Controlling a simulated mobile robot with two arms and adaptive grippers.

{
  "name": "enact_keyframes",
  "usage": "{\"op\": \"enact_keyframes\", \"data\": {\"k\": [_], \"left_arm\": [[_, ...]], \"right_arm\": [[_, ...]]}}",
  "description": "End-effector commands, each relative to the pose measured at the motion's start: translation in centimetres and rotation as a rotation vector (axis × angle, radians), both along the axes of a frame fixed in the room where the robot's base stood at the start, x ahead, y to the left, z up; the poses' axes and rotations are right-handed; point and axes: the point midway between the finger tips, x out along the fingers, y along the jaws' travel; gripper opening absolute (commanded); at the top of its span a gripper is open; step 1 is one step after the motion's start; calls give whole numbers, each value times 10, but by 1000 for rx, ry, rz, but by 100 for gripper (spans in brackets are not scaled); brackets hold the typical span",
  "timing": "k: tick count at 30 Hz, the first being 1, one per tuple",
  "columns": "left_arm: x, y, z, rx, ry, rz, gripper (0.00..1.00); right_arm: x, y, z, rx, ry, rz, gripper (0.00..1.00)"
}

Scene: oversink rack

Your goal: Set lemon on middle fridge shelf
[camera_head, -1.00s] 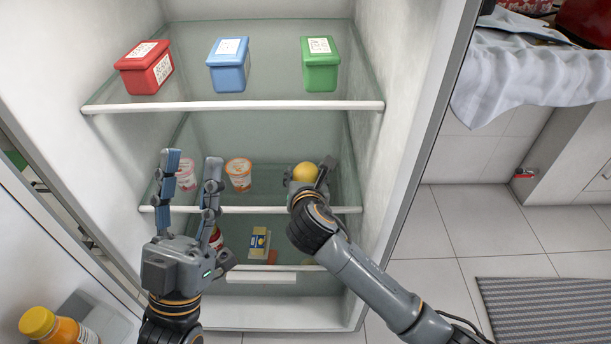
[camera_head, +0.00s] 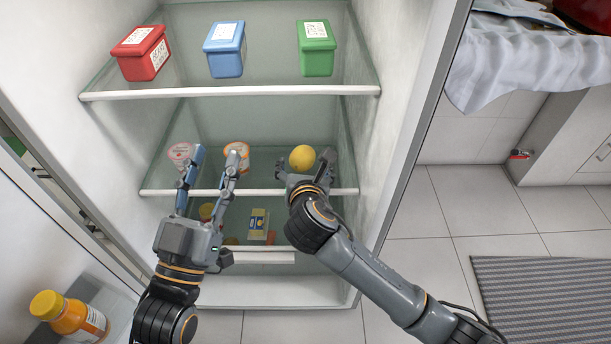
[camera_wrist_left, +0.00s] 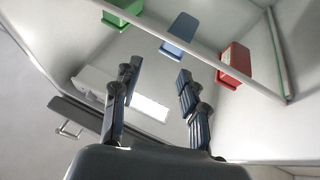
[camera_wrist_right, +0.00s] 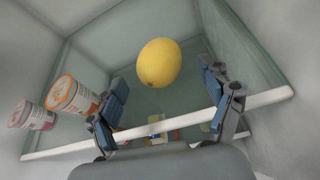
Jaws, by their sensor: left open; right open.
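The yellow lemon (camera_head: 302,157) rests on the middle glass fridge shelf (camera_head: 262,190), toward its right side. My right gripper (camera_head: 306,168) is open just in front of the lemon. In the right wrist view the lemon (camera_wrist_right: 159,62) sits beyond and between the spread fingers, apart from both. My left gripper (camera_head: 214,165) is open and empty, upright in front of the shelf's left part. In the left wrist view its fingers (camera_wrist_left: 155,82) are spread with nothing between them.
Two yogurt cups, one pink (camera_head: 180,153) and one orange (camera_head: 237,152), stand on the middle shelf at left. Red (camera_head: 141,52), blue (camera_head: 225,48) and green (camera_head: 317,48) boxes stand on the upper shelf. An orange bottle (camera_head: 70,315) is at lower left.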

Motion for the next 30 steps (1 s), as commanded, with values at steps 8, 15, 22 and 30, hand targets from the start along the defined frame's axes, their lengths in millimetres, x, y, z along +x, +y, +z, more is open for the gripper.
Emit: {"op": "enact_keyframes", "data": {"k": [8, 15, 22, 30], "left_arm": [[14, 5, -58, 92, 341, 20, 43], [9, 13, -101, 151, 567, 34, 43], [5, 16, -118, 172, 652, 39, 43], [5, 16, -119, 173, 656, 40, 43]], "right_arm": [[-36, -2, 17, 0, 1, 0, 80], [-60, -3, 27, 1, 0, 1, 80], [-69, -3, 29, 1, 0, 0, 80], [-69, -3, 29, 1, 0, 0, 80]]}}
